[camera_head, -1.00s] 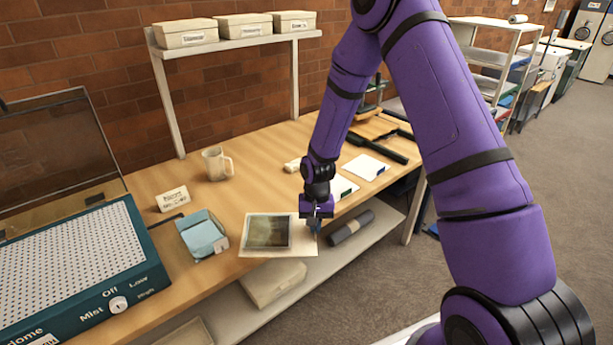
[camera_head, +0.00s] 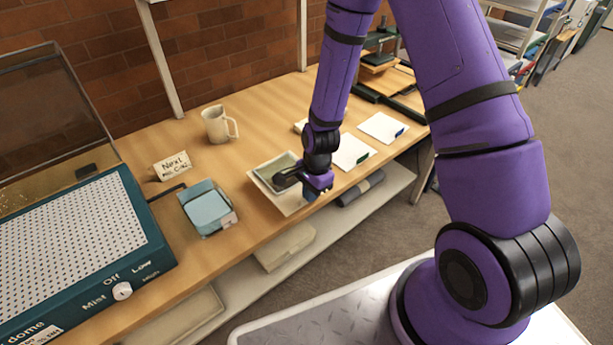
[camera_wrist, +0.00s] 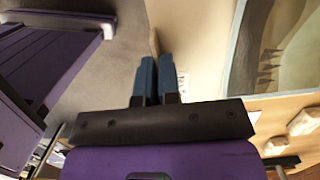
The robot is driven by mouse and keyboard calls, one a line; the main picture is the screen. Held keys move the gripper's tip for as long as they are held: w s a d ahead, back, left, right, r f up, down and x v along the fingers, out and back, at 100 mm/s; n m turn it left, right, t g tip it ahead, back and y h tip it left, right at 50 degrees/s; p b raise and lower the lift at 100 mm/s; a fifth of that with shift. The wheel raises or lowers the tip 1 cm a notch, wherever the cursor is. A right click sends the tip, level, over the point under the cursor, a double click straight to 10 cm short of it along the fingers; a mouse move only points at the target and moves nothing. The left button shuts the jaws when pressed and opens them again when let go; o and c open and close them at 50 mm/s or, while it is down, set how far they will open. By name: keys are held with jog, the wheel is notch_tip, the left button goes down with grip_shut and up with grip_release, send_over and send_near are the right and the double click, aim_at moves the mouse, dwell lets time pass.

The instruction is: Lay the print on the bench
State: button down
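The print (camera_head: 270,172), a grey-green picture with a wide cream margin, is at the front edge of the wooden bench (camera_head: 244,205). It looks tilted in the head view, and my wrist partly covers it. My gripper (camera_head: 312,193) is at its right side. In the wrist view, the blue fingers of my gripper (camera_wrist: 158,78) are close together on the edge of the cream margin, with the print (camera_wrist: 285,45) spreading to the right. I cannot tell whether its underside touches the bench.
A light-blue box (camera_head: 208,208), a mug (camera_head: 218,124) and a small sign (camera_head: 172,166) stand left of the print. A teal perforated machine (camera_head: 75,240) fills the bench's left end. White sheets (camera_head: 383,127) lie to the right. A lower shelf (camera_head: 325,225) runs beneath.

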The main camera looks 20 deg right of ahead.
jog(key=w, duration=0.2)
jog(key=w+d, duration=0.1)
jog(key=w, duration=0.5)
jog(key=shift+w+d+f, duration=0.15)
jog(key=shift+d+f, duration=0.25)
jog(key=shift+f, duration=1.75)
jog(key=shift+f, duration=0.15)
jog(key=c, duration=1.3)
grip_release()
jog(key=shift+c, duration=0.2)
